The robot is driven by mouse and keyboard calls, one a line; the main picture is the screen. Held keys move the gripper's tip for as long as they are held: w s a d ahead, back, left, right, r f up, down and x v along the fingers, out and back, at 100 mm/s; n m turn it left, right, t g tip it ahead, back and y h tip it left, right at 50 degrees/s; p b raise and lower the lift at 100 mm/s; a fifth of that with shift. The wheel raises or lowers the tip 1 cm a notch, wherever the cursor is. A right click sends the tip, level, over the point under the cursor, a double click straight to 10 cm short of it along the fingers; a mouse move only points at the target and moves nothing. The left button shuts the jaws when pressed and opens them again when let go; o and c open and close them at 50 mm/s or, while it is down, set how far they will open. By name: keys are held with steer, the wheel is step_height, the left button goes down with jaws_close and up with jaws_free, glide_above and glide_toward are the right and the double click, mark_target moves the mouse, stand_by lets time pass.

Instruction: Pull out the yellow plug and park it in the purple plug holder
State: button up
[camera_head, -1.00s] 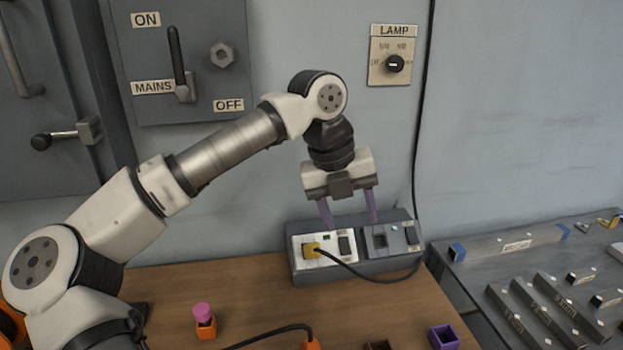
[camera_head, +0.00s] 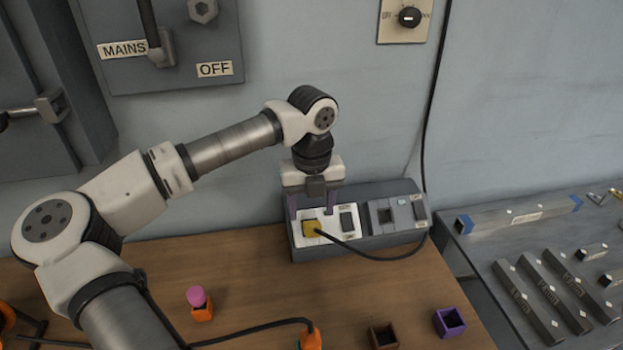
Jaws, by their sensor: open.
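The yellow plug (camera_head: 311,228) sits in the left, white-faced socket of the grey socket box (camera_head: 375,243). A black cord runs from it to the right along the box's front. My gripper (camera_head: 311,210) points down over the left socket, with its purple fingers apart around the area just above and behind the plug. I cannot tell whether the fingers touch the plug. The purple plug holder (camera_head: 449,322) is an open, empty-looking square cup on the wooden table at the front right.
A brown square holder (camera_head: 382,335) stands left of the purple one. An orange holder with a pink top (camera_head: 199,303) and an orange plug with a black cord (camera_head: 311,338) are on the wooden table (camera_head: 250,270). A grey bench (camera_head: 480,250) with bars lies to the right.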

mark_target(316, 231)
steer(key=shift+f+p, duration=0.35)
steer(key=shift+f, duration=1.95)
steer(key=c, duration=1.1)
steer(key=shift+s+d+r+p, duration=0.2)
steer(key=shift+s+r+p, duration=0.05)
steer(key=shift+s+r, duration=0.75)
steer(key=shift+s+d+r+p, duration=0.2)
steer(key=shift+s+r, duration=0.7)
steer(key=shift+r, duration=0.05)
